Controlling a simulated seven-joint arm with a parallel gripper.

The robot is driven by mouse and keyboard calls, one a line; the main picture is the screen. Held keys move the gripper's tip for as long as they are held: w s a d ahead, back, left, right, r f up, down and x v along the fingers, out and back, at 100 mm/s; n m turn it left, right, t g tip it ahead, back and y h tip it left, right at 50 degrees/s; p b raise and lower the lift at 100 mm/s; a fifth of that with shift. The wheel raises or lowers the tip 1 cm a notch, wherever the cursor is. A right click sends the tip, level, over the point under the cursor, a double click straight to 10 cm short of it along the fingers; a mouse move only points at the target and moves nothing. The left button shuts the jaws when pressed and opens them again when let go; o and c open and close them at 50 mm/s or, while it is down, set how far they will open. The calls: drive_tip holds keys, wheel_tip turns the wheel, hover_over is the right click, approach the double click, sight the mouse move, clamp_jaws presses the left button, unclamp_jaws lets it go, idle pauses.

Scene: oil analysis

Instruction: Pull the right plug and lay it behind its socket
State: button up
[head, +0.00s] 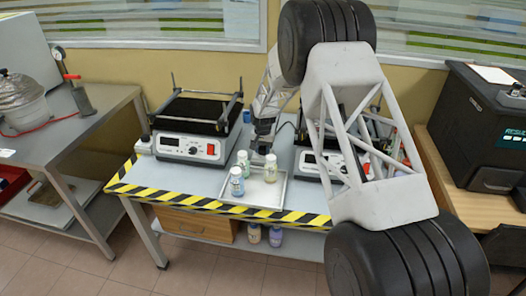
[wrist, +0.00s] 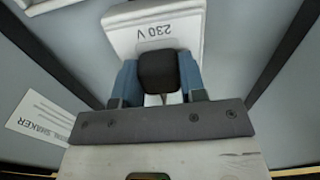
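In the wrist view, a black plug (wrist: 159,72) sits between the two blue fingers of my gripper (wrist: 160,82). The fingers touch it on both sides with no gap showing. Just beyond it is a white socket block (wrist: 155,27) marked 230 V, upside down in this view. The plug overlaps the near edge of the block; I cannot tell whether its pins are in the socket. In the head view, my gripper (head: 263,138) is low over the table between the two shakers. The plug and socket cannot be made out there.
A shaker (head: 185,148) stands left of my gripper; another (head: 318,163) is right, partly hidden by my arm. In front, a metal tray (head: 225,192) holds several small bottles. A label reading SHAKER (wrist: 42,117) lies left in the wrist view. Striped tape (head: 205,204) edges the table.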

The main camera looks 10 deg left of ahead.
sight(263, 147)
clamp_jaws()
drive_tip(key=shift+r, duration=1.05)
drive_tip(key=shift+r, duration=1.1)
drive_tip(key=shift+r, duration=0.8)
